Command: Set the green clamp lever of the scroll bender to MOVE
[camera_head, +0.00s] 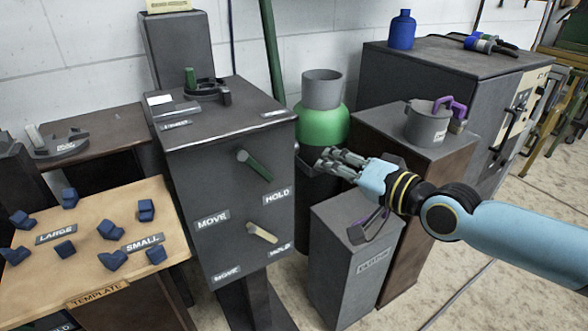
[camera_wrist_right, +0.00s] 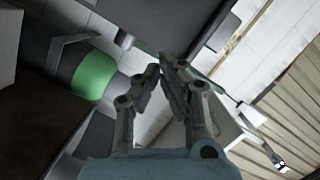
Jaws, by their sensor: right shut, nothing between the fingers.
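The scroll bender (camera_head: 185,175) is a dark grey box on a stand. Its green clamp lever (camera_head: 257,167) is on the front face and slants down to the right, its free end toward the upper HOLD label (camera_head: 276,196). The upper MOVE label (camera_head: 211,219) is lower left of the lever. My right gripper (camera_head: 328,159) is shut and empty, to the right of the bender and apart from the lever. It also shows in the wrist view (camera_wrist_right: 165,72), where I cannot make out the green lever. My left gripper is not in view.
A beige lever (camera_head: 263,233) sits below the green one, with its own labels. A green canister (camera_head: 322,126) stands behind my right gripper. A grey box (camera_head: 350,265) stands below my right arm. A table with blue blocks (camera_head: 95,275) is at left.

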